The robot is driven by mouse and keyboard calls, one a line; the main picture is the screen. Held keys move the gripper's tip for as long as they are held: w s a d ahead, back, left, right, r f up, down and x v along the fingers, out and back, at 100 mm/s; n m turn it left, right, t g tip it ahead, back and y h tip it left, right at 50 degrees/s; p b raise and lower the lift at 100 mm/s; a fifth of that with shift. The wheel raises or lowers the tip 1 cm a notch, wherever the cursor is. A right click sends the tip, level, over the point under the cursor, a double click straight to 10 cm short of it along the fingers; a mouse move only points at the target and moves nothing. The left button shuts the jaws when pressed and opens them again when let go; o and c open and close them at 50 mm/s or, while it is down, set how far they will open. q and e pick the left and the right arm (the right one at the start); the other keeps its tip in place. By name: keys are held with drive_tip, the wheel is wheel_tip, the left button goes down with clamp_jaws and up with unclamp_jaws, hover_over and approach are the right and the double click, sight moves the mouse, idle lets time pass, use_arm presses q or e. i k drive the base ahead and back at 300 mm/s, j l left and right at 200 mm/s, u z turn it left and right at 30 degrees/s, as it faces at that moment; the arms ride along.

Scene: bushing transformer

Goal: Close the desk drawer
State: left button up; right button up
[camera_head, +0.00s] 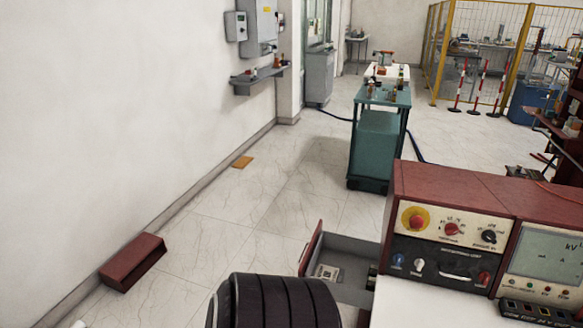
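The desk drawer (357,252) stands open at the bottom centre. It sticks out to the left from under the desk (415,306) with the red instrument console. Its dark red front panel (312,248) is at its left end, and its tray is grey. A flat item with printed marks (327,272) lies inside, and small dark items sit near the desk side. The near part of the drawer is hidden behind a black ribbed rounded shape. Neither of my grippers is in view.
The black ribbed shape (275,300), perhaps a chair back, stands close in front of the drawer. A teal cart (375,148) stands behind the desk. A dark red box (132,262) lies by the left wall. The tiled floor left of the drawer is clear.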

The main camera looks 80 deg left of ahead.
sight(355, 255)
drive_tip(key=k+j+u, duration=0.2)
drive_tip(key=u, duration=0.25)
drive_tip(key=k+j+u, duration=0.1)
drive_tip(key=j+u, duration=0.2)
drive_tip(key=u, duration=0.15)
drive_tip(key=k+j+u, duration=0.1)
drive_tip(key=j+u, duration=0.45)
drive_tip(key=j, duration=0.5)
drive_tip(key=k+j+u, duration=0.1)
drive_tip(key=j, duration=0.55)
